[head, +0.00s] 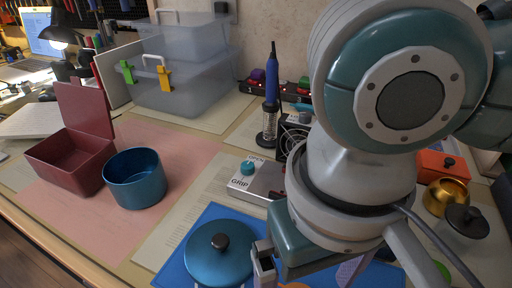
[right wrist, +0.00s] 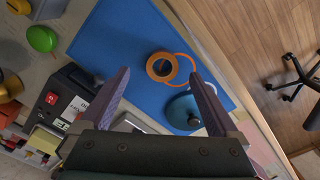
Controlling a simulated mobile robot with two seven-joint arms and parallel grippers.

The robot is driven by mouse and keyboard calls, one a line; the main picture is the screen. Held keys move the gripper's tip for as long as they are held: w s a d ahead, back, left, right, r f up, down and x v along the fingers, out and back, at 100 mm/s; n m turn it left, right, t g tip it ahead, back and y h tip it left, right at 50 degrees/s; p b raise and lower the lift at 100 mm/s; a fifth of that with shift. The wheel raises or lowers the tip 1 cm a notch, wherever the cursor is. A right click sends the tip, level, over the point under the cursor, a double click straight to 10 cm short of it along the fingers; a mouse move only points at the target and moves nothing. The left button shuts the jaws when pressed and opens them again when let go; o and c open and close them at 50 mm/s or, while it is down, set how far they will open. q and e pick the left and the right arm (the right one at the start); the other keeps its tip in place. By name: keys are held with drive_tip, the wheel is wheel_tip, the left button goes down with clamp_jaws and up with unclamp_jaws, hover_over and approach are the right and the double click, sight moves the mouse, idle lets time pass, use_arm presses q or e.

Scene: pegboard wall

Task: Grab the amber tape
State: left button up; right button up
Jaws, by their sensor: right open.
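The amber tape (right wrist: 151,66) is a small orange roll with a dark centre, lying on a blue mat (right wrist: 115,40) in the right wrist view. My right gripper (right wrist: 160,76) is open, and in that view its two purple-grey fingers appear on either side of the tape, with nothing held. In the head view my right arm covers much of the mat, and only a sliver of orange shows at the bottom edge below the gripper. My left gripper is not in view.
A teal lid with a dark knob (head: 205,262) lies on the mat close to the tape. A teal pot (head: 135,180) and a dark red open box (head: 75,160) stand on the left. A grey switch box (head: 258,180) and a soldering iron stand (head: 270,110) are behind the mat.

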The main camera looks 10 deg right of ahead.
drive_tip(key=f, duration=0.2)
drive_tip(key=f+b, duration=0.1)
drive_tip(key=f, duration=0.1)
drive_tip(key=shift+w+a, duration=0.1)
drive_tip(key=shift+a, duration=0.1)
drive_tip(key=c, duration=1.4)
drive_tip(key=shift+r, duration=0.1)
